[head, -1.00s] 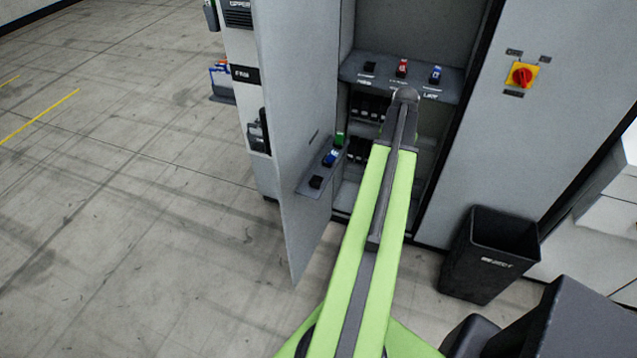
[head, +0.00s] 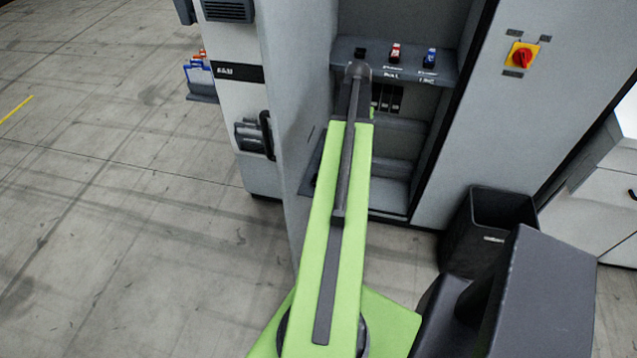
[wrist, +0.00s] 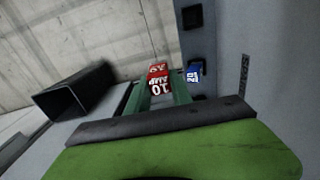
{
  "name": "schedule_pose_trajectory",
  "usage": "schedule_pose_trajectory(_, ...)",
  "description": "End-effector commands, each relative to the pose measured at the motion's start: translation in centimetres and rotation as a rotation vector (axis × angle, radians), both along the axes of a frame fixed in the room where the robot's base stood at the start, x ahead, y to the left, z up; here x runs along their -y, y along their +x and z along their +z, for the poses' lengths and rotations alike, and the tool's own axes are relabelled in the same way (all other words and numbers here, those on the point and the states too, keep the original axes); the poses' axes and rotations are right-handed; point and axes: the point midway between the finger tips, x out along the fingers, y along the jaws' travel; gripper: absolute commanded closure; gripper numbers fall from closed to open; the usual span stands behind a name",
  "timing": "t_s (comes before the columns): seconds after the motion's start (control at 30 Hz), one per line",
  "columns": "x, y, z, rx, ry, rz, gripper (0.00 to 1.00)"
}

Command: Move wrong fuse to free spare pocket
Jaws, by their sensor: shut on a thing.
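In the wrist view my gripper (wrist: 158,82) is shut on a red fuse (wrist: 157,76) with white lettering that includes "10". Its green fingers lie on both sides of the fuse. To the right is the grey door rack (wrist: 199,46), with a blue fuse (wrist: 193,75) and an empty black pocket (wrist: 192,16). The held fuse looks apart from the rack. In the head view the cabinet shelf (head: 452,75) carries an empty black socket (head: 361,52), a red fuse (head: 394,53) and a blue fuse (head: 430,58). My arm hides the gripper and most of the door rack there.
The open cabinet door (head: 290,130) stands left of my arm. A black bin (head: 490,215) stands on the floor at the right, below a red and yellow switch (head: 521,56). The floor at the left is clear.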

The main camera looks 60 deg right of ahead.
Motion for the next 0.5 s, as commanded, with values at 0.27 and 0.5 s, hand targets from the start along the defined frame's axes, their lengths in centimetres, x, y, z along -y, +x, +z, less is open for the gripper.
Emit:
schedule_pose_trajectory(0.27, -4.0, 2.6, -4.0, 0.0, 0.0, -0.004, 1.0)
schedule_pose_trajectory(0.5, -8.0, 5.7, -6.9, 0.0, 0.0, -0.01, 1.0)
